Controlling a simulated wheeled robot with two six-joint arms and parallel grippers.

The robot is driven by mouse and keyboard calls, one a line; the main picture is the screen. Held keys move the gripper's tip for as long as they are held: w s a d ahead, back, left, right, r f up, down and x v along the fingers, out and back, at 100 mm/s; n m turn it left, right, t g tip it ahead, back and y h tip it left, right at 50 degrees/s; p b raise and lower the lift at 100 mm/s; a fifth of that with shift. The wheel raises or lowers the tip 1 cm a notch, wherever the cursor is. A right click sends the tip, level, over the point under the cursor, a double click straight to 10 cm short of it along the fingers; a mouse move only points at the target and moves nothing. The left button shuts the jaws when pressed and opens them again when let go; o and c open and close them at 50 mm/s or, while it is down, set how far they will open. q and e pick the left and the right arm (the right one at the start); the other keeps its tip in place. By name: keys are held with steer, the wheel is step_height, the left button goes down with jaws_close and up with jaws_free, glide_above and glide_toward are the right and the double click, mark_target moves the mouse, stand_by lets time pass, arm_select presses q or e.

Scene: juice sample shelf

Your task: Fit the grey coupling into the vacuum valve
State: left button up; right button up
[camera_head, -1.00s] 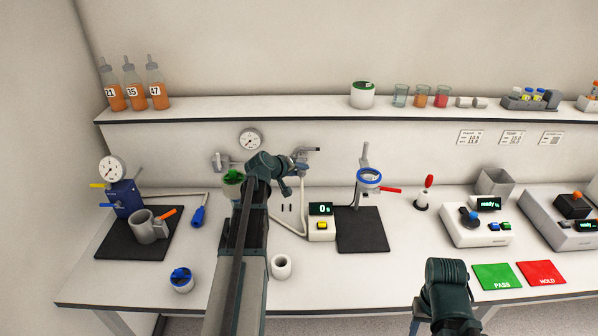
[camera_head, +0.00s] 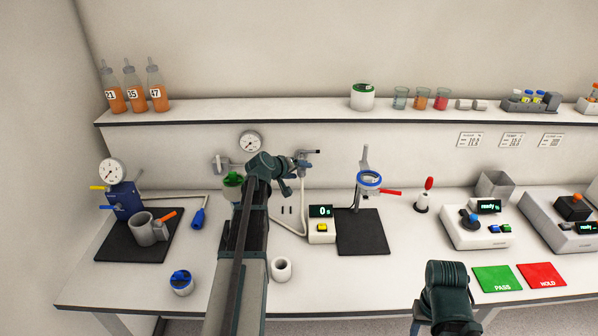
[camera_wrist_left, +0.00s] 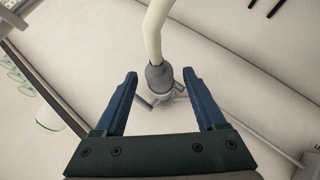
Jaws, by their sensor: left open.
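The grey coupling (camera_wrist_left: 158,76) is on the end of a white hose (camera_wrist_left: 156,35) in the left wrist view. It lies between the two blue fingers of my left gripper (camera_wrist_left: 160,74), with a gap on both sides. My left gripper is open. Just beyond the coupling is a grey fitting with a lever, which looks like the vacuum valve (camera_wrist_left: 166,97); I cannot tell whether the coupling is seated in it. In the head view the valve (camera_head: 301,161) is at the wall pipe, right of my left wrist, and the hose (camera_head: 303,205) hangs below it.
A gauge (camera_head: 249,141) is on the wall behind. A timer box (camera_head: 321,229) and a black mat (camera_head: 362,238) with a stand lie right of the hose. A white cup (camera_head: 281,270) and a blue-topped jar (camera_head: 181,282) stand near the front. The shelf (camera_head: 300,110) is above.

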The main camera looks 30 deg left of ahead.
arm_select(q)
steer(key=p+v, duration=0.7)
steer(key=v, duration=0.6)
steer(key=shift+s+r+p, duration=0.2)
steer(key=shift+s+p, duration=0.15)
steer(key=shift+p, duration=0.05)
